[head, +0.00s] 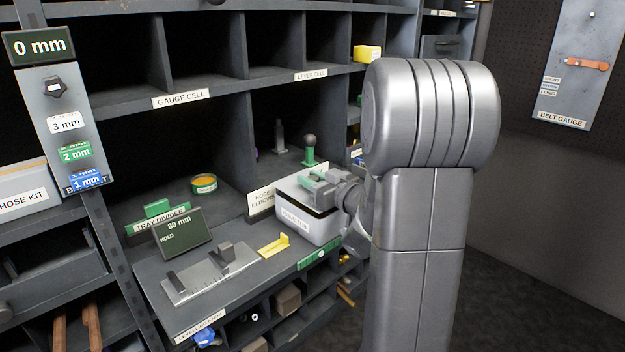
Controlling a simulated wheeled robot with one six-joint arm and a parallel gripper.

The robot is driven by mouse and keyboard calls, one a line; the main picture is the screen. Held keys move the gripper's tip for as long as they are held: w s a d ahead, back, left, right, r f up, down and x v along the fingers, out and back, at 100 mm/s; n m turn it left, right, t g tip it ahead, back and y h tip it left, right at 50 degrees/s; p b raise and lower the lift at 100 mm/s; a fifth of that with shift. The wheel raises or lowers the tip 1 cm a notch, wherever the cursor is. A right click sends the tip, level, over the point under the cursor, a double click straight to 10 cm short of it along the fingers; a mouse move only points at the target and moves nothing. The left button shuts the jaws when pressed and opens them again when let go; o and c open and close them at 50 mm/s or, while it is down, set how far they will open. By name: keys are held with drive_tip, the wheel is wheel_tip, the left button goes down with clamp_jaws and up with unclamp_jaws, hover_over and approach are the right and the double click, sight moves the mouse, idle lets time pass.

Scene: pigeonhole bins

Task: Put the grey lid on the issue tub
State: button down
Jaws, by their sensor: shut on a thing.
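The issue tub (306,228) is a pale box with a label on its front, standing on the bench at the foot of the lever cell. The grey lid (290,186) is over the tub's top, with a dark gap between lid and tub at the front right. My gripper (321,181) is at the lid's top, shut on the lid, with small green parts showing there. My arm comes in from the right and hides the tub's right side, so I cannot tell whether the lid touches the rim there.
A hose elbows card (262,202) stands against the tub's left. Shelf dividers rise behind.

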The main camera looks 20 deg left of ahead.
drive_tip(key=shift+f+b, duration=0.85)
drive_tip(key=shift+f, duration=0.2)
idle(0.4)
drive_tip(key=c, duration=1.5)
unclamp_jaws()
drive_tip(key=shift+o, duration=0.2)
drive_tip(key=o, duration=0.6)
drive_tip(key=shift+p+v, duration=0.6)
drive_tip(key=shift+v, duration=3.45)
